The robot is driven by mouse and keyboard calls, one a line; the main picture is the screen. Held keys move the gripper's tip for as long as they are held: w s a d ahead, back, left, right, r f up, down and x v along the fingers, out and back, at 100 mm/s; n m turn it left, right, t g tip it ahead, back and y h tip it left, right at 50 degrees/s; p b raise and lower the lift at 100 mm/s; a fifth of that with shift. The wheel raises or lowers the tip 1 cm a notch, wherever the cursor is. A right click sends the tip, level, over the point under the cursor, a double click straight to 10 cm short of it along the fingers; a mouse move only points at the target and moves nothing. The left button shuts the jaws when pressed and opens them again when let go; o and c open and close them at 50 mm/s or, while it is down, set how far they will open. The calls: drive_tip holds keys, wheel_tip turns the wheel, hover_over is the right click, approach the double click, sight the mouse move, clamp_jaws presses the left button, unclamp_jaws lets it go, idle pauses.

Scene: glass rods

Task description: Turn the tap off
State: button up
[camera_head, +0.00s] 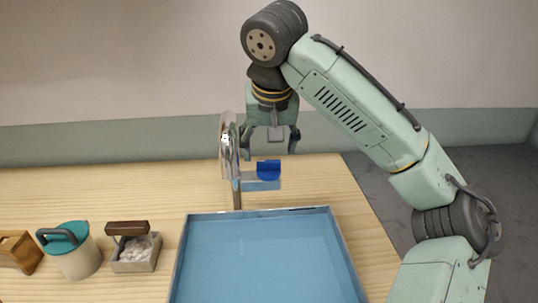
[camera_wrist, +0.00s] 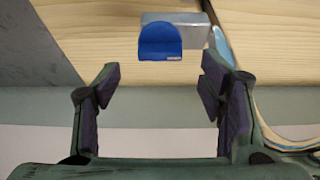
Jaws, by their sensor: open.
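The tap (camera_head: 236,190) stands at the back edge of the blue basin, with a shiny curved spout (camera_head: 227,140). Its blue handle (camera_head: 268,169) sits on a grey block to the right of the post. In the wrist view the blue handle (camera_wrist: 160,41) shows on its grey block (camera_wrist: 196,36), beyond the fingertips. My gripper (camera_head: 270,152) points down above the handle, open and empty. In the wrist view its fingers (camera_wrist: 160,84) are wide apart, with the handle roughly centred between them in the picture. I see no contact with the handle. I cannot tell whether water runs.
The blue basin (camera_head: 265,260) fills the front middle of the wooden table (camera_head: 120,190). At left stand a wooden block (camera_head: 20,252), a pale canister (camera_head: 78,262) with a teal lid, and a grey box (camera_head: 136,262) of white pebbles with a brown handle. The spout is close left of my gripper.

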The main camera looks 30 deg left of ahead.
drive_tip(key=v, duration=0.7)
drive_tip(key=shift+r, duration=0.35)
drive_tip(key=shift+s+d, duration=0.1)
drive_tip(key=shift+d, duration=0.05)
drive_tip(key=shift+s+f, duration=0.1)
